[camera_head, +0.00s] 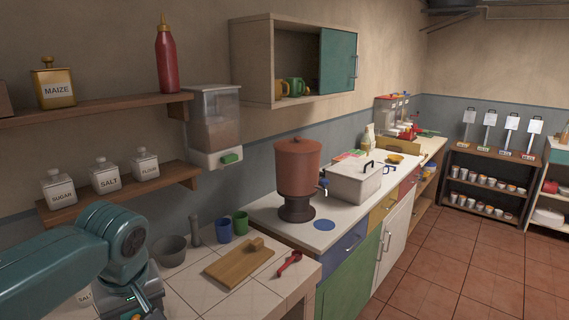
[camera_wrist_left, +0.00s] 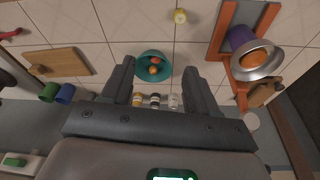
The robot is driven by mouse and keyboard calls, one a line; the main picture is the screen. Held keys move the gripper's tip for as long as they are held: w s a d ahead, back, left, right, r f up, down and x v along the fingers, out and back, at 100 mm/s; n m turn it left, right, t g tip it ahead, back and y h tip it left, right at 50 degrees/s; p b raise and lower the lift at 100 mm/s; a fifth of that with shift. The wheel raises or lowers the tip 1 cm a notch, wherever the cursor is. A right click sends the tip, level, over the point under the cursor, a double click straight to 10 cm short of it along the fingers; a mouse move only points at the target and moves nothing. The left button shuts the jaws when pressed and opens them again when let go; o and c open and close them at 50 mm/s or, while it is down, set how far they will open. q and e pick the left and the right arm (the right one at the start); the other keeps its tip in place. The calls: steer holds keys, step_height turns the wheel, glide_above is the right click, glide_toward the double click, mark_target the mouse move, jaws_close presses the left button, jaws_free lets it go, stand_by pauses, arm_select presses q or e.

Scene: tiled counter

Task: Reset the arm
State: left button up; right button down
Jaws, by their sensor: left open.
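My left arm (camera_head: 118,240) reaches in at the lower left of the head view, in front of the shelves and over the tiled counter (camera_head: 245,300). Its gripper is not clearly visible there. In the left wrist view my left gripper (camera_wrist_left: 157,68) has its two dark fingers spread apart, with nothing held between them. Beyond the fingers, a teal bowl (camera_wrist_left: 140,66) with orange-red round items lies on the tiles, and several small jars (camera_wrist_left: 155,99) show between the fingers. My right gripper is in neither view.
Shelves (camera_head: 125,192) hold jars above. An orange frame (camera_wrist_left: 240,60) with a purple container is at right in the wrist view.

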arm_select(q)
steer(key=s+d+f+m+g+h, duration=0.1)
steer(key=d+f+m, duration=0.15)
steer(key=f, duration=0.75)
steer(key=s+d+f+m+h, duration=0.15)
steer(key=d+f, duration=0.25)
steer(key=f, duration=0.5)
steer(key=s+d+f+m+g+h, duration=0.1)
steer(key=d+f+h, duration=0.15)
steer(key=f, duration=0.75)
steer(key=s+d+f, duration=0.3)
steer(key=s+f, duration=1)
steer(key=s, duration=0.2)
steer(key=shift+s+d+m+h, duration=0.15)
steer(key=shift+d+m+h, duration=0.15)
steer(key=shift+d+h, duration=0.1)
steer(key=shift+r, duration=0.1)
steer(key=c, duration=0.3)
steer(key=shift+a, duration=0.15)
